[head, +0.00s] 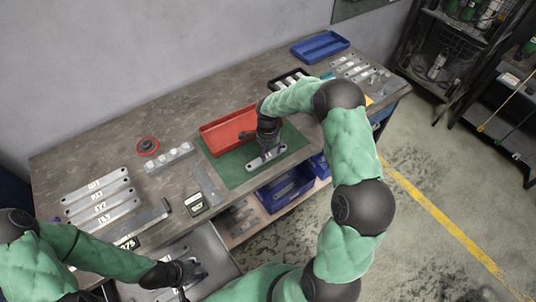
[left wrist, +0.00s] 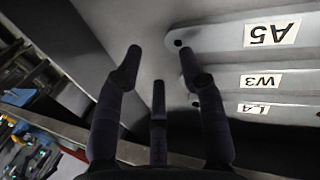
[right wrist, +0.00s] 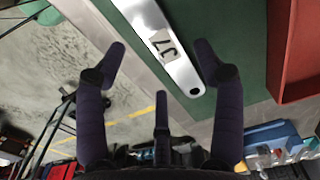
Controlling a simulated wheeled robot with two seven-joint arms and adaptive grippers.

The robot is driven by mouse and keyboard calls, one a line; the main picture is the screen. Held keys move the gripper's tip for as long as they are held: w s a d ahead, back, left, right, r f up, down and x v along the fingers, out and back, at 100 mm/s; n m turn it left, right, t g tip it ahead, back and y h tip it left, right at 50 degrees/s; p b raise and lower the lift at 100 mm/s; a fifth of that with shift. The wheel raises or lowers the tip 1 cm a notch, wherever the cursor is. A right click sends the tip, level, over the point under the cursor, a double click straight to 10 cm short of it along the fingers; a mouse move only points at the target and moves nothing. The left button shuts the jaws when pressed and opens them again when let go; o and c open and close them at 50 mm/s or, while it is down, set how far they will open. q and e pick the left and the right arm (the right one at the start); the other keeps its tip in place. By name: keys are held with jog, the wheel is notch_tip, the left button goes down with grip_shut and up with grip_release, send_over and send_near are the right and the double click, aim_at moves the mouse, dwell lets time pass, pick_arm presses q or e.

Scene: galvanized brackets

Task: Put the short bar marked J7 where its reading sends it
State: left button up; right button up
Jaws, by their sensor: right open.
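The short bar marked J7 (right wrist: 163,44) is a galvanized strip with rounded ends and a hole near the end. In the head view the bar (head: 277,152) lies on the green mat (head: 229,171), in front of the red tray (head: 228,130). My right gripper (head: 267,146) is just above it, pointing down. In the right wrist view my right gripper (right wrist: 160,50) is open, with the bar's label between its fingers. My left gripper (head: 197,275) is at the front left, over a grey surface. In the left wrist view it (left wrist: 158,60) is open and empty, beside bars marked A5 (left wrist: 225,38), W3 and L4.
Several labelled bars (head: 98,198) lie at the table's left. A small device with a display (head: 197,203) stands left of the mat. A blue tray (head: 320,46) is at the back right.

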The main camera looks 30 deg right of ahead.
aim_at(268, 157)
notch_tip(268, 157, up, 9)
jog(key=shift+p, duration=0.35)
dwell(0.5)
